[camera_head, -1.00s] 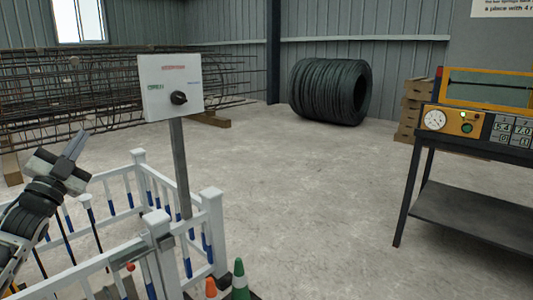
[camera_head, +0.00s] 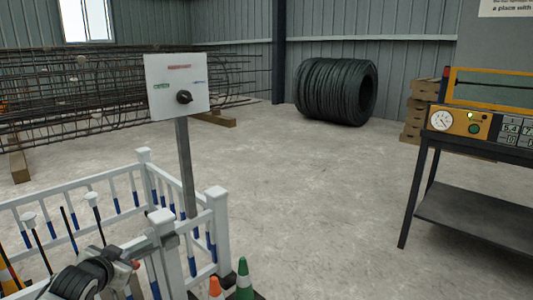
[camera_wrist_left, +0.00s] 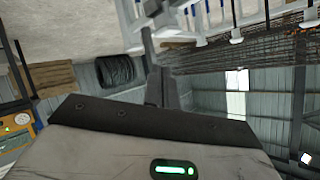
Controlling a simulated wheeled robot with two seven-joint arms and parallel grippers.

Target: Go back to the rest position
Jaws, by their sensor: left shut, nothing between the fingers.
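My left gripper (camera_wrist_left: 160,88) is shut and empty; its closed grey fingers show in the left wrist view, beyond the dark edge of the hand. In the head view my left arm comes in low at the bottom left, beside the white fence (camera_head: 216,232), with its dark wrist rings showing. The fingers are hard to make out there against the fence post. I cannot tell whether the arm touches the fence. My right gripper is in neither view.
A white control box (camera_head: 177,85) with a black knob stands on a grey post inside the fence corner. Traffic cones (camera_head: 244,280) stand at the fence. A rebar cage (camera_head: 90,95), a wire coil (camera_head: 336,91) and a machine table (camera_head: 470,215) surround clear floor (camera_head: 310,210).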

